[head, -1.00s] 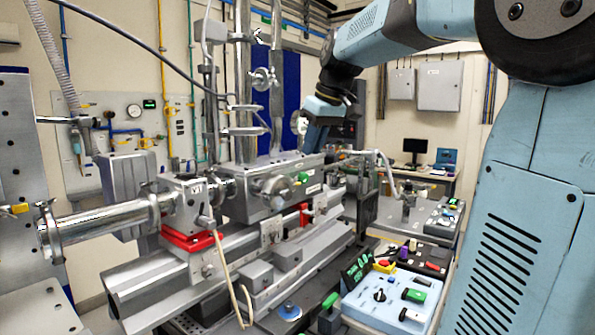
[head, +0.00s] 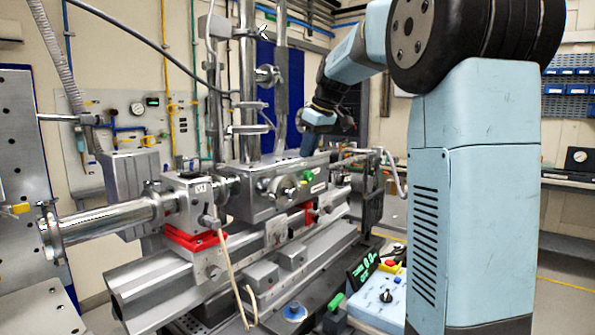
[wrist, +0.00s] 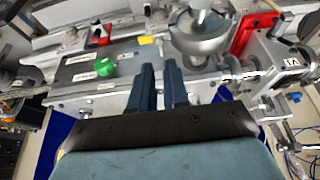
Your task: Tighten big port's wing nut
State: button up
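In the wrist view the port (wrist: 203,42) is seen from above, beyond my fingertips and slightly to the right. My gripper (head: 306,150) hangs over the chamber top, behind and above the port. In the wrist view my gripper (wrist: 159,64) has two blue fingers a narrow gap apart, with nothing between them.
A green knob (head: 308,175) sits right of the port. A red-based valve block (head: 190,205) and steel beam pipe (head: 105,222) stand left.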

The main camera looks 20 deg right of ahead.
aim_at(298, 178)
jog(key=x, duration=0.7)
jog(key=shift+w+f, duration=0.1)
jog(key=shift+c, duration=0.5)
grip_shut()
jog(key=shift+a, duration=0.5)
jog(key=shift+d, duration=0.35)
